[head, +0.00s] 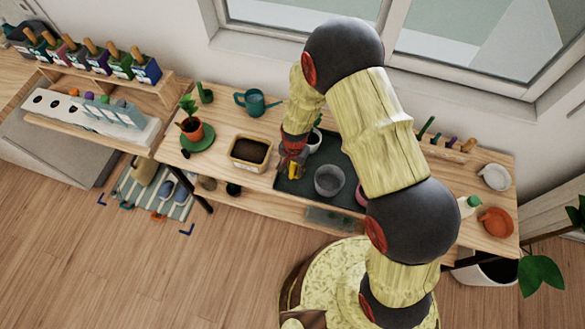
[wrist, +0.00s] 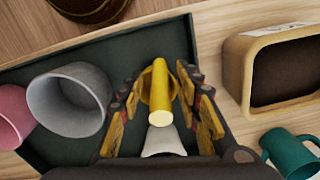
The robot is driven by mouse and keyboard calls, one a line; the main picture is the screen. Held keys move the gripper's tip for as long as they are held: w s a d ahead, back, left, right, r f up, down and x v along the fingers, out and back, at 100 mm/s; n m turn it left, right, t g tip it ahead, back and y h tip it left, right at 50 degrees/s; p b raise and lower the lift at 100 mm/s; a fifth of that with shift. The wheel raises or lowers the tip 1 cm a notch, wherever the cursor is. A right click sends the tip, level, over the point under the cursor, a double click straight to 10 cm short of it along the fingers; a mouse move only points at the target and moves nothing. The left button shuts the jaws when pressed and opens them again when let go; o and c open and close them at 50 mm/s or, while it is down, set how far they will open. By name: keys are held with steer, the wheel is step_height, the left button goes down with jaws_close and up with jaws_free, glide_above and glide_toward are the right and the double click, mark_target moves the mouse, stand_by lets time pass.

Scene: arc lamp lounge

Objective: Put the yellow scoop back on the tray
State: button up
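The yellow scoop (wrist: 160,92) is between the two fingers of my gripper (wrist: 167,88) in the wrist view, its round pale end toward the camera. The fingers look closed against its sides. In the head view my gripper (head: 293,158) is over the left end of the dark green tray (head: 296,187), with a bit of the yellow scoop (head: 295,169) showing under it. The tray also shows in the wrist view (wrist: 120,52). I cannot tell whether the scoop touches the tray.
A grey pot (head: 329,180) stands on the tray, with a pink pot (wrist: 14,115) beside it. A white pot (wrist: 163,141) is near my fingers. A soil box (head: 250,152) stands left of the tray, with a teal watering can (head: 256,102) behind.

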step_height(320, 180, up, 12)
steer(key=shift+s+d+r, duration=0.1)
steer(key=shift+s+d, duration=0.05)
steer(key=shift+d+r, duration=0.1)
steer(key=shift+r, duration=0.2)
steer(key=s+d+r+n+t, duration=0.15)
steer(key=d+r, duration=0.25)
steer(key=r, duration=0.7)
steer(key=s+d+r+n+t, duration=0.15)
steer(key=d+r, duration=0.25)
steer(key=r, duration=0.8)
steer(key=s+d+r+n+t, duration=0.1)
steer(key=s+d+r, duration=0.2)
steer(key=s+r, duration=0.2)
steer(key=s+d+r+n+t, duration=0.1)
steer(key=s+d+r, duration=0.3)
steer(key=s, duration=0.6)
step_height(320, 180, up, 2)
steer(key=shift+d+n, duration=0.2)
steer(key=shift+n, duration=0.4)
steer(key=shift+f, duration=0.15)
